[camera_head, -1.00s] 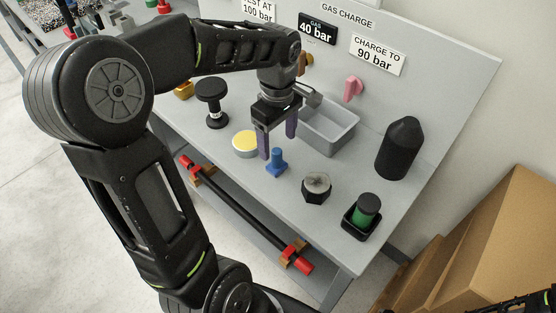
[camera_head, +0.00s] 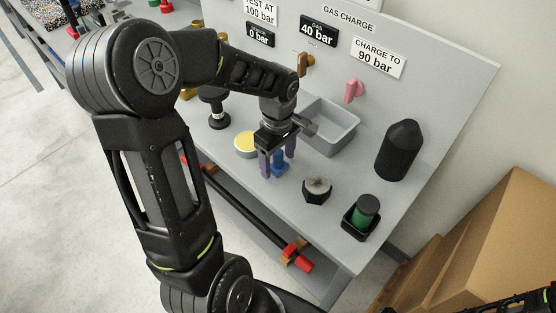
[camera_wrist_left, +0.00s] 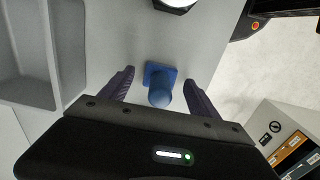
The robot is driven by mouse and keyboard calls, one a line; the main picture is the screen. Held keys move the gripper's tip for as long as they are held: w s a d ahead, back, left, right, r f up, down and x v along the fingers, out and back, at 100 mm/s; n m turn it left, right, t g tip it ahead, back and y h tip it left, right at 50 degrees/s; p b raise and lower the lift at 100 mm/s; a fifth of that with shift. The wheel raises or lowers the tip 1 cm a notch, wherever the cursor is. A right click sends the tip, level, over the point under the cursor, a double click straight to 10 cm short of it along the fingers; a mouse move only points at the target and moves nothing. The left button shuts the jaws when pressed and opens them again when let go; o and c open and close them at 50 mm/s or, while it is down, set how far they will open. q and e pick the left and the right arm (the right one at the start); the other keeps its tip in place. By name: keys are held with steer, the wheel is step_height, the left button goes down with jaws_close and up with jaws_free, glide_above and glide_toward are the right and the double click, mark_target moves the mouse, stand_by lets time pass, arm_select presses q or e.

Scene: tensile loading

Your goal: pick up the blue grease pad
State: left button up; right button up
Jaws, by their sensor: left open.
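The blue grease pad (camera_head: 278,168) stands upright on the grey bench, with a square base and a rounded knob on top. My left gripper (camera_head: 277,169) is open above and around it, its two purple fingers on either side, and partly hides it in the head view. In the left wrist view the pad (camera_wrist_left: 160,86) lies between the open fingertips of the gripper (camera_wrist_left: 160,82), with a gap on each side. My right gripper is not clearly in view; only a dark arm part shows at the bottom right corner.
A round tin with a yellow top (camera_head: 246,143) is close on the left. A grey tray (camera_head: 330,128) stands behind right. A dark hex nut-like part (camera_head: 317,190), a green-and-black piece (camera_head: 362,214) and a black bottle-shaped piece (camera_head: 398,150) stand to the right.

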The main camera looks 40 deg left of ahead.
arm_select(q)
steer(key=shift+f, duration=0.15)
steer(key=shift+c, duration=0.3)
steer(key=c, duration=1.4)
